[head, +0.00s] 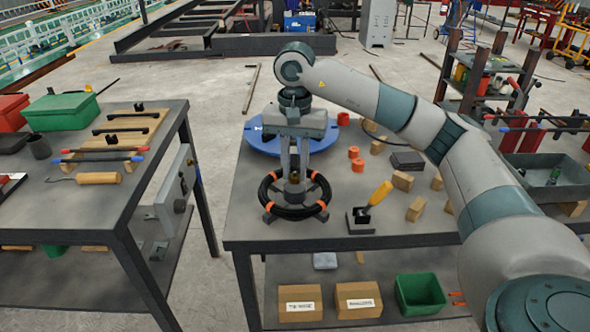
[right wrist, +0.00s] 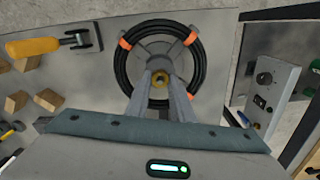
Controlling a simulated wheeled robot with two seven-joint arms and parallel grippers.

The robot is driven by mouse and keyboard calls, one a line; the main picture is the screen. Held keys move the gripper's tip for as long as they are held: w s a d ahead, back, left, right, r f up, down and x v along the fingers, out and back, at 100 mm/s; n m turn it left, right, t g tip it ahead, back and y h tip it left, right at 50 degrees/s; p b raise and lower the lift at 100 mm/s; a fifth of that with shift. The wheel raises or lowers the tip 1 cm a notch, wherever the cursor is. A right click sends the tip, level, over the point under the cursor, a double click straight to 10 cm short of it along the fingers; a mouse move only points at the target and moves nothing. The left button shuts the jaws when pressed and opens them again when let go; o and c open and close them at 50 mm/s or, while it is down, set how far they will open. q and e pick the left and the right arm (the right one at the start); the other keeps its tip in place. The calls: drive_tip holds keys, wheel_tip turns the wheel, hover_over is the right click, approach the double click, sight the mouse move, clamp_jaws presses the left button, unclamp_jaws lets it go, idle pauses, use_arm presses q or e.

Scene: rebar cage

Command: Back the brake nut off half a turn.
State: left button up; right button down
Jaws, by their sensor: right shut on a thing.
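A black coil with orange clips on a grey reel (head: 268,209) lies near the front left edge of the dark table. The coil (right wrist: 196,60) also shows in the right wrist view. The brass-coloured brake nut (right wrist: 158,88) is at the reel's centre, between my fingers. My right gripper (head: 294,180) points down over the reel's centre and is shut on the nut. In the right wrist view my right gripper (right wrist: 160,82) has one finger on each side of it. In the head view the nut is hidden by the fingers. My left gripper is not in view.
A yellow-handled clamp (head: 378,194) stands right of the reel. A blue disc (head: 262,141) lies behind it. Wood blocks (head: 402,181) and orange pieces (head: 357,164) are on the table. A side table (head: 165,130) with tools stands left, across a gap.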

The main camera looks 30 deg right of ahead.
sight(295, 174)
drive_tip(key=c, duration=1.5)
unclamp_jaws()
drive_tip(key=shift+c, duration=0.2)
drive_tip(key=shift+r, duration=0.2)
wheel_tip(295, 174, up, 6)
drive_tip(key=shift+r, duration=0.25)
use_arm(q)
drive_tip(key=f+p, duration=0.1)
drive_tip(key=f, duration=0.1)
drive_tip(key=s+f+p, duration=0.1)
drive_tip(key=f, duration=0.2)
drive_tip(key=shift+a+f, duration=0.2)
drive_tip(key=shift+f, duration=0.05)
use_arm(e)
wheel_tip(295, 174, up, 11)
drive_tip(key=shift+f, duration=0.2)
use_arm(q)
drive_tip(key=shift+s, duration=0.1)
